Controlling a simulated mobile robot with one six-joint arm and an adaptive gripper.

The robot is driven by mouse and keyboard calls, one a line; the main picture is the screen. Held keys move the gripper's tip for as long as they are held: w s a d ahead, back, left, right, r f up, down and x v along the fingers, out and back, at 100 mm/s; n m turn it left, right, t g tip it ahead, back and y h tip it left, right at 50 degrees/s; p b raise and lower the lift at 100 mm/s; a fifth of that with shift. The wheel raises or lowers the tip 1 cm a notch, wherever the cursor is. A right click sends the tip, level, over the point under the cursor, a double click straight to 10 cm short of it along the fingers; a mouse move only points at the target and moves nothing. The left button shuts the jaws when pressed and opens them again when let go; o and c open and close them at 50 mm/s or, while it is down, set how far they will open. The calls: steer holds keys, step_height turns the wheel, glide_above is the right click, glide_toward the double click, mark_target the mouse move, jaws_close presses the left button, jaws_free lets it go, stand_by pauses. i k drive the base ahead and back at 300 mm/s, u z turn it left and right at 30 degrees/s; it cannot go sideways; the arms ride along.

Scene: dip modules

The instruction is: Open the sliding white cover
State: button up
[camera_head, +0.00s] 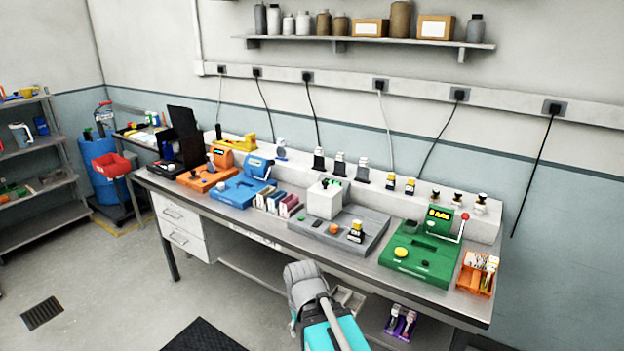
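A white box-shaped cover (325,200) stands on the grey module (365,232) near the middle of the workbench. It has a small dark knob or switch on its top. I cannot tell from here whether it is slid open or shut, and whatever lies behind or under it is hidden. My arm, grey and teal, rises from the bottom edge in front of the bench, below and apart from the grey module. No gripper fingers can be made out.
The workbench (270,232) also bears an orange module (203,180), a blue module (238,190) and a green module (420,258) with a red-knobbed lever. An orange tray (477,273) stands at the right end. A shelf (370,40) hangs above. Open floor lies left.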

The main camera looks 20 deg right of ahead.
mark_target(325, 199)
steer(key=z, duration=0.25)
steer(key=i, duration=1)
steer(key=z, duration=0.8)
